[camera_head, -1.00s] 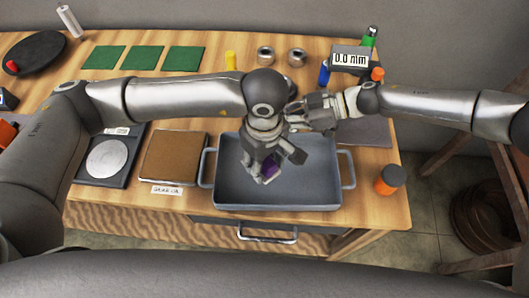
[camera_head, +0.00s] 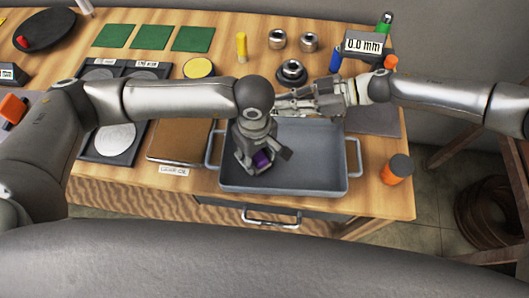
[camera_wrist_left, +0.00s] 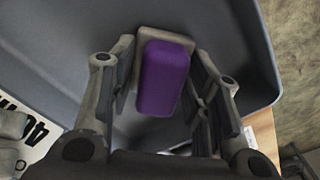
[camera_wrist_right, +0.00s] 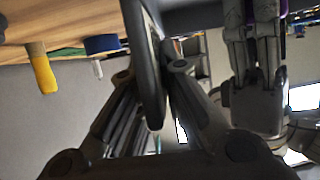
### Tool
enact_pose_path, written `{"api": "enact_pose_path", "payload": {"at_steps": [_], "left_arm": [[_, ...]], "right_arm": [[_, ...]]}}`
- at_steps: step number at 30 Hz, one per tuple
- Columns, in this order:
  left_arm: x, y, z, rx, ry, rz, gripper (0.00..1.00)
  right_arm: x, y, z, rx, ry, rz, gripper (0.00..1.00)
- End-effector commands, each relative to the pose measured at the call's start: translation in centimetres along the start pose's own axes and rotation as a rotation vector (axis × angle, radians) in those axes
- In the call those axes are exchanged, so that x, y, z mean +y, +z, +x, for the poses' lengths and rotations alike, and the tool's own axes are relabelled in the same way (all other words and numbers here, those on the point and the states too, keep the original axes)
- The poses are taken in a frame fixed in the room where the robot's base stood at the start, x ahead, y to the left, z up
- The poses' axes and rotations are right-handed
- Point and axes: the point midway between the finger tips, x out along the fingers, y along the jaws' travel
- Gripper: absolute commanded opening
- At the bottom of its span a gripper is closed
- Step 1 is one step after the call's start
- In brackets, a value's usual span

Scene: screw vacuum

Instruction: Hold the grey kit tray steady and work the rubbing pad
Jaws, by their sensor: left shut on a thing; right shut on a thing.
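The grey kit tray (camera_head: 315,165) sits near the front right of the bench, with a loop handle at each side. My left gripper (camera_head: 260,163) is low inside its left part, fingers down, shut on the purple rubbing pad (camera_head: 263,158). The left wrist view shows the purple block (camera_wrist_left: 163,78) with a pale backing between the fingers. Whether the pad touches the tray floor I cannot tell. My right gripper (camera_head: 280,105) is at the tray's far edge. The right wrist view shows it shut on the tray's dark wall (camera_wrist_right: 149,75).
A brown board (camera_head: 180,141) lies left of the tray, beside a black holder with round discs (camera_head: 115,138). An orange jar with a grey lid (camera_head: 397,169) stands right of the tray.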

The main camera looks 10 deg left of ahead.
Motion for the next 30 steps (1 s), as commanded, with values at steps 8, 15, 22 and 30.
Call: {"api": "enact_pose_path", "payload": {"at_steps": [8, 15, 22, 30], "left_arm": [[2.2, 2.0, 0.0, -0.003, 0.003, 0.007, 0.22], [2.7, 2.4, -2.3, -0.001, 0.005, 0.006, 0.22], [2.7, 2.4, -4.3, -0.001, 0.005, 0.005, 0.22], [2.6, 2.4, -6.8, -0.001, 0.004, 0.005, 0.22]], "right_arm": [[0.0, -0.1, 0.0, 0.001, -0.001, -0.001, 0.0], [0.0, -0.1, 0.0, 0.001, -0.001, -0.001, 0.0], [0.0, -0.1, 0.0, 0.001, -0.001, -0.001, 0.0], [0.0, -0.1, 0.0, 0.0, -0.001, -0.001, 0.0]]}}
